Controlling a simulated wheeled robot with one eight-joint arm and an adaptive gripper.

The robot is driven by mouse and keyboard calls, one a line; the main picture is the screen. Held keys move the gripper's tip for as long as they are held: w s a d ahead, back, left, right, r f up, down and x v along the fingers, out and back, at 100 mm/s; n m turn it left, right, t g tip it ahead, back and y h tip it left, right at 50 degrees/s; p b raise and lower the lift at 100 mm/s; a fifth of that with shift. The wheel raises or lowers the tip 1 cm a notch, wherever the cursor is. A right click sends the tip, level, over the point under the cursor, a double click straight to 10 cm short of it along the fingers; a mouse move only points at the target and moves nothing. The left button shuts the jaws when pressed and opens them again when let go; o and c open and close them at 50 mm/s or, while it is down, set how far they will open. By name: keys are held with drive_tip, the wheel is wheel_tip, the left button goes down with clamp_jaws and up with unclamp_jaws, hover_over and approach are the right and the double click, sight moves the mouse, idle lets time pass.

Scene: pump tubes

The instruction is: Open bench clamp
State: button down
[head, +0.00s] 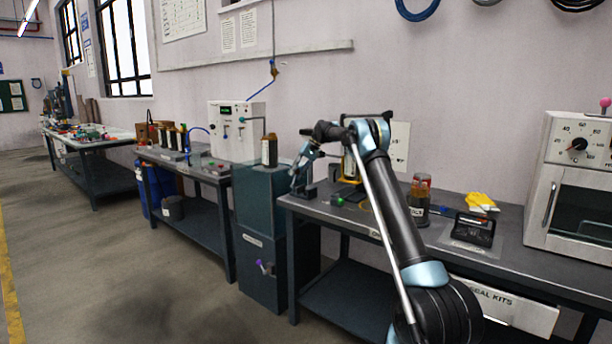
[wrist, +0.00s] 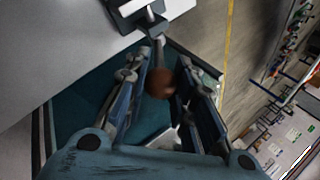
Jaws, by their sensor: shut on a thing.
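The bench clamp (head: 306,191) is a small dark fixture at the left front corner of the right workbench. In the wrist view the grey clamp body (wrist: 143,14) sits at the top, on the bench edge. A short bar runs from it to a round brown knob (wrist: 160,84). My gripper (head: 298,174) is at the clamp in the head view. In the wrist view my gripper (wrist: 163,72) has its two fingers on either side of the knob and is shut on it. The exact contact faces are hidden.
A dark teal cabinet (head: 262,215) stands left of the bench, bearing a brown bottle (head: 269,150). On the bench (head: 345,213) are a dark jar (head: 419,200), a black meter (head: 473,229), yellow gloves (head: 481,202) and an oven (head: 575,200). The floor in front is clear.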

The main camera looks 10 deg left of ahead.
drive_tip(key=shift+w+d, duration=0.1)
drive_tip(key=shift+w, duration=0.2)
drive_tip(key=c, duration=1.3)
unclamp_jaws()
drive_tip(key=v, duration=0.7)
drive_tip(key=shift+d, duration=0.15)
drive_tip(key=shift+r, duration=0.15)
